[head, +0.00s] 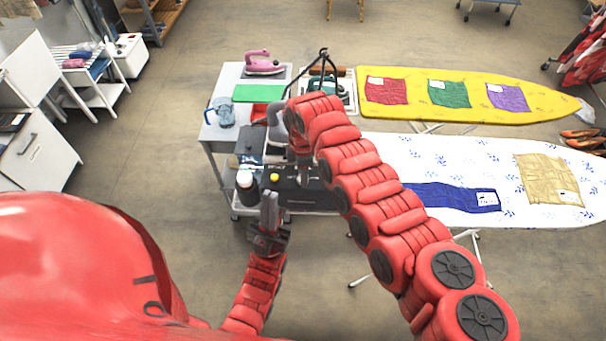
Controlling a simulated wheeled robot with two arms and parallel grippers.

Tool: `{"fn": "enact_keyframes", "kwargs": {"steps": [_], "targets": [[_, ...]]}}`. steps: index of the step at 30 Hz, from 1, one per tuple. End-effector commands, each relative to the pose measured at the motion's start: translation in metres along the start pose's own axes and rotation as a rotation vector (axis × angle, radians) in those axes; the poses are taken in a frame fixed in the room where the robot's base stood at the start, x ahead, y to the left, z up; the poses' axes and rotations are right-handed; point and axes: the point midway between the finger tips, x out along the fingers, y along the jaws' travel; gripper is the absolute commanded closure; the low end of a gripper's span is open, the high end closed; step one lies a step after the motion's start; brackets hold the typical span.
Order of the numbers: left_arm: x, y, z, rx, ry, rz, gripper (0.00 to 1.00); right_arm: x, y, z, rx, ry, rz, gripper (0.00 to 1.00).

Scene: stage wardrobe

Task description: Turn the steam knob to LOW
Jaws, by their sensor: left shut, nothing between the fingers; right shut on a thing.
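The dark steam station (285,191) stands on the near part of the grey cart, with a yellow button (274,178) on its top. My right gripper (302,172) reaches down from above onto the top of the station, right of the button. It is shut on what seems to be the steam knob, which the fingers and arm hide, so its setting cannot be read. My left gripper (269,200) is shut and empty, fingers pointing up, in front of the station.
A dark bottle with a white cap (245,180) stands left of the station. White (465,165) and yellow (455,83) ironing boards with cloths stand right.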

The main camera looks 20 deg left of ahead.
Motion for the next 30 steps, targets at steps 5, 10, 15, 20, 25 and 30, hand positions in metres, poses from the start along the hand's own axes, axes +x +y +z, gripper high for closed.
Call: {"fn": "enact_keyframes", "kwargs": {"steps": [5,10,15,20,25,30], "targets": [[-0.020,0.001,0.003,0.000,0.000,0.000,1.00,0.005,0.002,0.000,0.105,0.003,0.005,1.00],[-0.043,0.002,0.007,0.000,0.000,0.000,1.00,0.007,0.002,-0.001,0.250,0.004,0.007,1.00],[-0.070,0.004,0.012,0.000,0.000,0.000,1.00,0.007,0.003,-0.001,0.413,0.005,0.009,1.00],[-0.095,0.005,0.016,0.000,0.000,0.000,1.00,0.007,0.002,0.000,0.565,0.003,0.007,1.00],[-0.116,0.006,0.020,0.000,0.000,0.000,1.00,0.005,0.002,0.000,0.725,0.003,0.008,1.00],[-0.129,0.006,0.022,0.000,0.000,0.000,1.00,0.002,0.002,-0.001,0.872,0.006,0.008,1.00]]}}
